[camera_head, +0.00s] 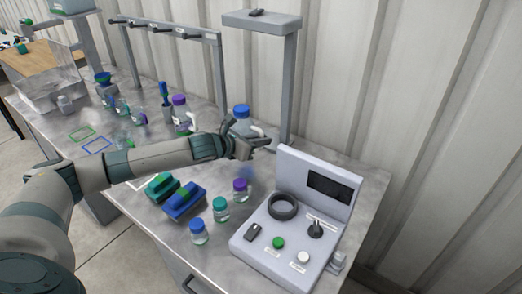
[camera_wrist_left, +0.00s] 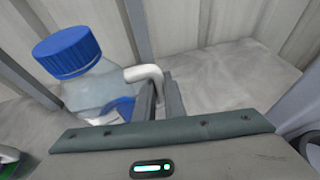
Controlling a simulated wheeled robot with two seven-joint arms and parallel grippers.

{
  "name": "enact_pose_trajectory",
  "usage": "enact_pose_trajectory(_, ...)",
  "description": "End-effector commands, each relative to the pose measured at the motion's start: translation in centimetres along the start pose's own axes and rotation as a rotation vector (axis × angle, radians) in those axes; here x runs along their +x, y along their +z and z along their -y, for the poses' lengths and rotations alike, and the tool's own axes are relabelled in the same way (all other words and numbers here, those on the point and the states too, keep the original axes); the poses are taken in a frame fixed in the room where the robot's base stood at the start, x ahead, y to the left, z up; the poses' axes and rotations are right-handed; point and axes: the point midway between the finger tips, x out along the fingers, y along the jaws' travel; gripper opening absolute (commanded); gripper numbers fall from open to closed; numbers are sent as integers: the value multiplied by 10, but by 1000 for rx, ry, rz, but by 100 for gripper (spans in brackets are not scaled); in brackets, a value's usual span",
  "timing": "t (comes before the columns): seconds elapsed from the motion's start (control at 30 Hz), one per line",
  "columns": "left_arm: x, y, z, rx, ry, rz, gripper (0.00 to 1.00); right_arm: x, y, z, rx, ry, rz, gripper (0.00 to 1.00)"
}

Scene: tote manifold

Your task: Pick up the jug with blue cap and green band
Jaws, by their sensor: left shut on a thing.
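A clear jug (camera_head: 241,127) with a blue cap stands at the back of the bench, partly hidden behind my left gripper (camera_head: 262,144). In the left wrist view the jug (camera_wrist_left: 92,88) is at the upper left, its white handle reaching right to the fingers. The part of its band that shows there looks blue; I see no green on it. My left gripper (camera_wrist_left: 160,100) is shut on the handle. The jug's base is hidden. My right gripper is not in view.
A purple-capped jug (camera_head: 180,112) stands left of the blue-capped jug. A grey control console (camera_head: 290,238) is at right, a post with a shelf (camera_head: 262,22) behind.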

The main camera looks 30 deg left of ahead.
Motion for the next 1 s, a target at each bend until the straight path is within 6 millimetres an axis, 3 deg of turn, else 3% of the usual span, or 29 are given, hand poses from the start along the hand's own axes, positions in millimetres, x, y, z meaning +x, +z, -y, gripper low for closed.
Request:
enact_pose_trajectory(0.1,-7,18,0,3,0,5,0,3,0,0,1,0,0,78)
enact_pose_trajectory(0.33,-15,38,0,2,1,3,0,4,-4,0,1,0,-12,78)
enact_pose_trajectory(1.0,-17,42,0,1,0,1,0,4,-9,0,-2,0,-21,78)
